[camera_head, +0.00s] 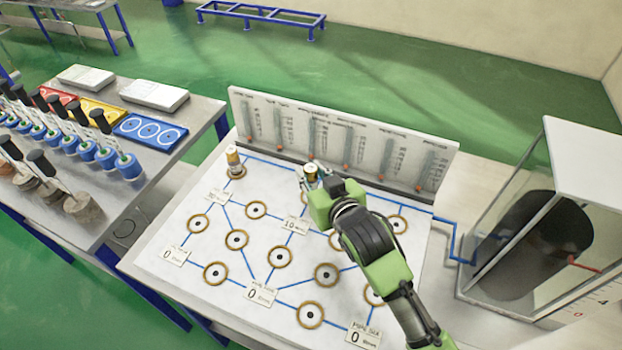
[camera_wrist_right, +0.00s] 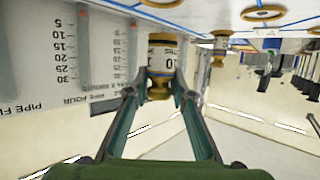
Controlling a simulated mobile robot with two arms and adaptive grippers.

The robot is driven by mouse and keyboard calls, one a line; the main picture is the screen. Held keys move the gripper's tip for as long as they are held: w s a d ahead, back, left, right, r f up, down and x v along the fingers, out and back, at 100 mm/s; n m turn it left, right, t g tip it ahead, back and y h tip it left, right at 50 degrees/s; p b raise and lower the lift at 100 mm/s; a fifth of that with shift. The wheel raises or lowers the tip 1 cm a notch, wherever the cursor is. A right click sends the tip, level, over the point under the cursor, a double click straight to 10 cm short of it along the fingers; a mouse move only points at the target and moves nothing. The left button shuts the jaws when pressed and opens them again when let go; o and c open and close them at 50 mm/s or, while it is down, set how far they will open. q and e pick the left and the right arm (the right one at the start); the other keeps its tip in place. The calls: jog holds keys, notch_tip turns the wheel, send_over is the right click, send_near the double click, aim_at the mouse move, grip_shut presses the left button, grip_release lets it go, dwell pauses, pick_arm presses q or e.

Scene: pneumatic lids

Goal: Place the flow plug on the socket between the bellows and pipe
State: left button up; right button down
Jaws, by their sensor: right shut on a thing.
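My right gripper (camera_head: 313,182) is shut on a gold-and-white flow plug (camera_head: 310,172) near the back middle of the white board. In the right wrist view, upside down, this plug (camera_wrist_right: 162,84) stands between the two fingers (camera_wrist_right: 158,88). A socket ring beside the gripper is partly hidden, and I cannot tell whether the plug touches it. A second plug (camera_head: 235,162) stands upright at the board's back left corner. The black bellows (camera_head: 540,245) sits in a clear case at the right, with a blue pipe (camera_head: 455,240) running to it. My left gripper is not in view.
The board (camera_head: 180,285) has several gold-ringed sockets, such as one (camera_head: 397,223) at the right, joined by blue lines. A gauge panel (camera_head: 345,135) stands along its back edge. Number cards (camera_head: 262,294) stand on it. A metal table (camera_head: 180,100) with pads and tools is at the left.

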aim_at(315, 187)
jog(key=shift+w+d+f, duration=0.1)
jog(key=shift+w+f, duration=0.35)
jog(key=shift+f, duration=0.05)
jog(key=f, duration=0.2)
jog(key=f+p, duration=0.1)
jog(key=shift+w, duration=0.25)
jog(key=shift+f, duration=0.3)
jog(key=c, duration=1.8)
grip_release()
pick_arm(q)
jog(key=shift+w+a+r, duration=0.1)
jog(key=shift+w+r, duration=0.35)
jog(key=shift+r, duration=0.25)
pick_arm(e)
jog(key=shift+o, duration=0.2)
jog(key=shift+s, duration=0.2)
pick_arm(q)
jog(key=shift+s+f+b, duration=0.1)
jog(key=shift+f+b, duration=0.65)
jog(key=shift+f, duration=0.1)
pick_arm(e)
jog(key=v, duration=1.1)
jog(key=shift+s+d+r, duration=0.1)
jog(key=shift+s+d, duration=0.15)
jog(key=shift+s, duration=0.05)
